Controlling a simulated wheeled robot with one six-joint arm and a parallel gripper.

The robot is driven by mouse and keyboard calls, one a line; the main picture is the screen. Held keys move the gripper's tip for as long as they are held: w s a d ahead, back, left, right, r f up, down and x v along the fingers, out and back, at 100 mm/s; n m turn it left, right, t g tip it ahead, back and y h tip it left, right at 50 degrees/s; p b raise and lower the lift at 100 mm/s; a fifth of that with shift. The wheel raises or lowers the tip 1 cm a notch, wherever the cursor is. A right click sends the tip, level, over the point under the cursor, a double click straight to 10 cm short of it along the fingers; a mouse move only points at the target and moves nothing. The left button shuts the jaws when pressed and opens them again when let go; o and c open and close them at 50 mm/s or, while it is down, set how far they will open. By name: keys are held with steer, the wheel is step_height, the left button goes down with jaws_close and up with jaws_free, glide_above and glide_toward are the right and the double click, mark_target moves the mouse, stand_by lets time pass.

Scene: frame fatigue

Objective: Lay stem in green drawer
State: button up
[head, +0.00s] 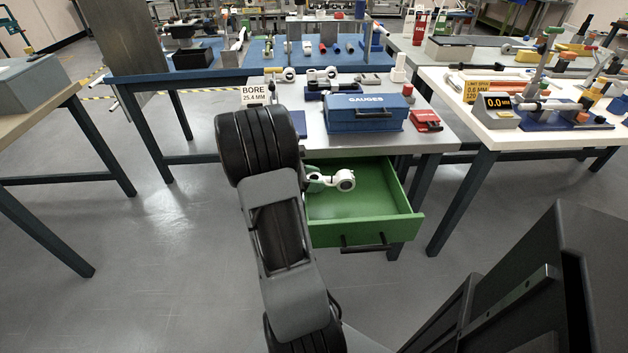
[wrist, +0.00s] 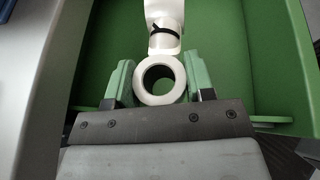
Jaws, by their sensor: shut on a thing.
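The green drawer (head: 375,203) is pulled open below the grey-topped table. A white stem (head: 344,180) with ring-shaped ends and a dark band is in the drawer opening, near its left rear. My gripper (head: 311,178) reaches in over the drawer's left side, partly hidden behind my arm. In the wrist view the green finger pads (wrist: 160,82) are shut on the stem's near ring (wrist: 160,65), and the rest of the stem points away. The green drawer floor (wrist: 232,50) lies beneath. I cannot tell whether the stem touches it.
On the table above stand a blue gauges case (head: 365,114), a small red case (head: 426,120), a bore sign (head: 254,95) and other white stems (head: 322,75). A white table (head: 520,135) stands at right. The drawer's right half is clear.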

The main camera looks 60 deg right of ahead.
steer(key=shift+f, duration=0.55)
steer(key=o, duration=1)
steer(key=r+p+v, duration=0.1)
steer(key=p+v, duration=0.1)
steer(key=v, duration=1)
steer(key=shift+a+r, duration=0.1)
